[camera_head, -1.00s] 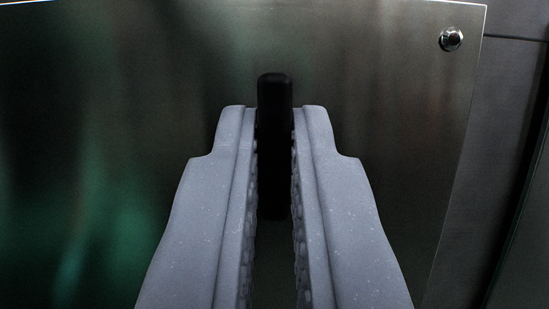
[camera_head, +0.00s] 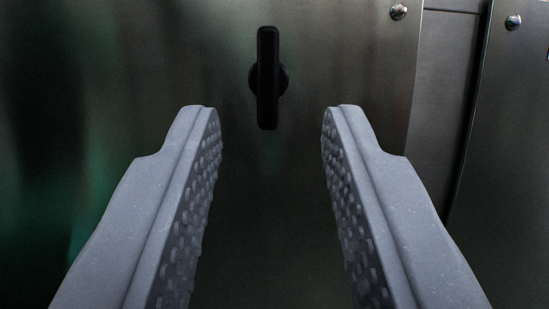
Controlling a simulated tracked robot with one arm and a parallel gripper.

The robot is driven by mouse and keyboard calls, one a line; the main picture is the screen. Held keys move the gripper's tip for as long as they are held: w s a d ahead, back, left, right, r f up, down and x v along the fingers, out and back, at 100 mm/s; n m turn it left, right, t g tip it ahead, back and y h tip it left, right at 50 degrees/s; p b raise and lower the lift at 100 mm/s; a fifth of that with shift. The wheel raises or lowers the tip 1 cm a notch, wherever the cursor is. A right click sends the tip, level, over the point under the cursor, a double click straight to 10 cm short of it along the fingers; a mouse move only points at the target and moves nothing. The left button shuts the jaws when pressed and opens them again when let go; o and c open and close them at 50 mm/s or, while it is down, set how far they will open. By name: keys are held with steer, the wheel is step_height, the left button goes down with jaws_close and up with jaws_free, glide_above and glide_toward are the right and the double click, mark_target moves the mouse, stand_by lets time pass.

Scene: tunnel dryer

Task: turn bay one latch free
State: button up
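A black latch handle (camera_head: 267,78) stands upright on a dark metal panel (camera_head: 330,60), with a round hub behind its middle. My gripper (camera_head: 265,112) is open, its two grey fingers with studded inner pads spread wide apart. The latch shows above and between the fingertips in the picture, and neither finger touches it. Nothing is between the fingers. The whole handle is visible.
A bolt (camera_head: 398,12) sits near the panel's upper right, and a second bolt (camera_head: 513,22) is on the right panel.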

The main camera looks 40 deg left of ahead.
steer(key=b+v, duration=0.3)
steer(key=v, duration=0.6)
steer(key=shift+f, duration=0.2)
steer(key=shift+s, duration=0.1)
